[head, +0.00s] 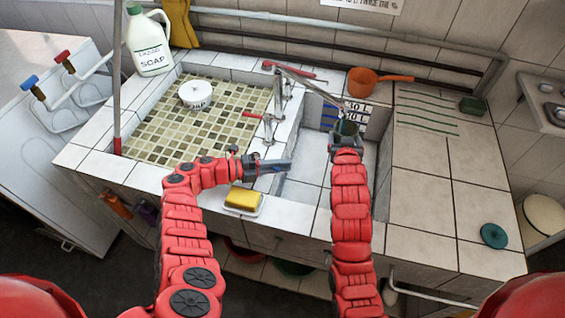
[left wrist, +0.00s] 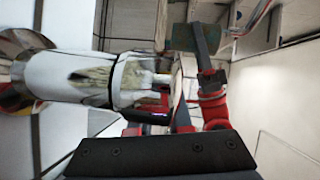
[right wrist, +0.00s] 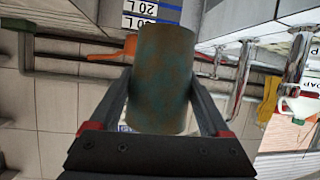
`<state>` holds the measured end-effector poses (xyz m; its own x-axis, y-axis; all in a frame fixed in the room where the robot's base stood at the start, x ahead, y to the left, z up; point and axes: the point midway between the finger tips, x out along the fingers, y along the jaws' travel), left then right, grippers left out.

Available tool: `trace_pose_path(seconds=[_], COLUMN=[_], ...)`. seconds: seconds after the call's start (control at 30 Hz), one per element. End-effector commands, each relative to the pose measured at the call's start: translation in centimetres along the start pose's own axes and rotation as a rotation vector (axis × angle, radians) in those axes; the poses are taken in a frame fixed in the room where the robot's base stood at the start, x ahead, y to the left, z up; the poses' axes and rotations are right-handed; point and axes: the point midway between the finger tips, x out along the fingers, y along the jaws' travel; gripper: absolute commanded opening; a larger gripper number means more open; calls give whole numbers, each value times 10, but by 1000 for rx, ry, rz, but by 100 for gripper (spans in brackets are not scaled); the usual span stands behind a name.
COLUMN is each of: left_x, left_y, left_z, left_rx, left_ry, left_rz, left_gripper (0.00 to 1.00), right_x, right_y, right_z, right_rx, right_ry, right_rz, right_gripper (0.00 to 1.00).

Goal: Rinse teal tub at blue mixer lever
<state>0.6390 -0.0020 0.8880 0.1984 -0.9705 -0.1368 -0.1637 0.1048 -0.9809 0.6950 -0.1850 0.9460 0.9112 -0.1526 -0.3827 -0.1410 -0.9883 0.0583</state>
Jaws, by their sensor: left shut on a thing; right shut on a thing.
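The teal tub (head: 347,127), stained brown, is in my right gripper (head: 345,142) above the right basin, close to the end of the chrome spout (head: 310,87). The right wrist view shows the tub (right wrist: 165,80) clamped between both fingers; its inside is hidden. My left gripper (head: 275,166) is shut at the front of the sink, beside the chrome tap. In the left wrist view a chrome tap body (left wrist: 125,80) is right in front of it. The blue mixer lever is hidden at the jaws. I cannot make out running water.
A yellow sponge (head: 243,199) lies below my left gripper. A soap jug (head: 149,44) and white pot (head: 196,94) stand left. An orange pan (head: 365,82) is behind, and a teal disc (head: 494,235) lies right. The right counter is mostly clear.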

Motion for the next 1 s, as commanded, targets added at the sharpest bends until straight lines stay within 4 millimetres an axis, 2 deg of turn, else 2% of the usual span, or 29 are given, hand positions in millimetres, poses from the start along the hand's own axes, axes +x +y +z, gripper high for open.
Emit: trace_pose_path(seconds=[0.3,0.33,0.5,0.83,1.0], left_x=[0,0,0,-3,-22], left_y=[1,1,0,0,0], left_z=[0,0,0,0,1], left_rx=[0,0,0,1,1], left_ry=[4,4,4,3,1], left_rz=[3,3,2,1,2], left_gripper=[0,19,47,47,47], right_x=[0,0,0,0,0], right_y=[0,0,0,0,0], right_z=[-1,-1,-1,-1,-1], right_rx=[0,0,0,0,0], right_ry=[2,2,2,2,3], right_rz=[0,0,0,0,0], right_gripper=[16,16,16,16,16])
